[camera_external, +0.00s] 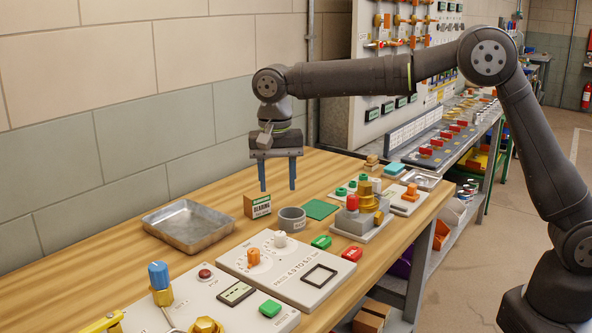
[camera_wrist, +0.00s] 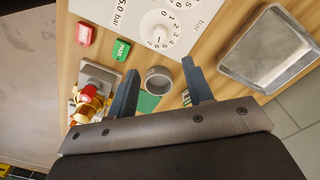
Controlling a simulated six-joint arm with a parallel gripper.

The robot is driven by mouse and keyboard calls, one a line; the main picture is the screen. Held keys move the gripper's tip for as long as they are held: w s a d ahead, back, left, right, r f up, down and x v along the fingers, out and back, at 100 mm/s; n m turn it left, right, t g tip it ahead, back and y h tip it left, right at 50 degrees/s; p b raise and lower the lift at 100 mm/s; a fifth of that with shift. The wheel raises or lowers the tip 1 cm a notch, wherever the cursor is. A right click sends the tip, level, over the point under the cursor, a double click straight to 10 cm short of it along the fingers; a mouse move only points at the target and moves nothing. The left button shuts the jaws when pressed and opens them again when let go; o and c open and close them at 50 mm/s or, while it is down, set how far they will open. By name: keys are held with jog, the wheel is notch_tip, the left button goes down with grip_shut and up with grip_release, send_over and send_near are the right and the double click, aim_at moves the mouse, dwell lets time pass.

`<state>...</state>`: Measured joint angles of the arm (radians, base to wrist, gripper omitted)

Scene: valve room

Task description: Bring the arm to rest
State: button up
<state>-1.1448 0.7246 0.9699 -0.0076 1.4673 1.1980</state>
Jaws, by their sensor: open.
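My gripper (camera_external: 277,176) points straight down above the wooden workbench (camera_external: 75,257). Its two blue-grey fingers are apart, with nothing between them in the external view. The fingertips hang above the bench behind a small wooden bearing box (camera_external: 257,205) and a grey ring-shaped cup (camera_external: 292,220). In the wrist view my gripper (camera_wrist: 158,72) shows both fingers spread, with the cup (camera_wrist: 158,80) seen below and between them. The arm reaches in from the right, its forearm nearly level.
A metal tray (camera_external: 189,226) lies left of the box. Panels with a white dial (camera_wrist: 158,28), knobs and a brass valve with a red cap (camera_external: 353,203) stand along the front. Red (camera_external: 351,253) and green (camera_external: 321,242) tags lie near. The bench's left rear is bare.

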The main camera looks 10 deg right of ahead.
aim_at(279, 233)
notch_tip(279, 233, down, 13)
jog(key=shift+d+f, duration=0.1)
jog(key=shift+d, duration=0.05)
jog(key=n, duration=1.3)
jog(key=shift+s+n, duration=0.1)
jog(key=shift+n, duration=2.2)
jog(key=shift+o, duration=0.4)
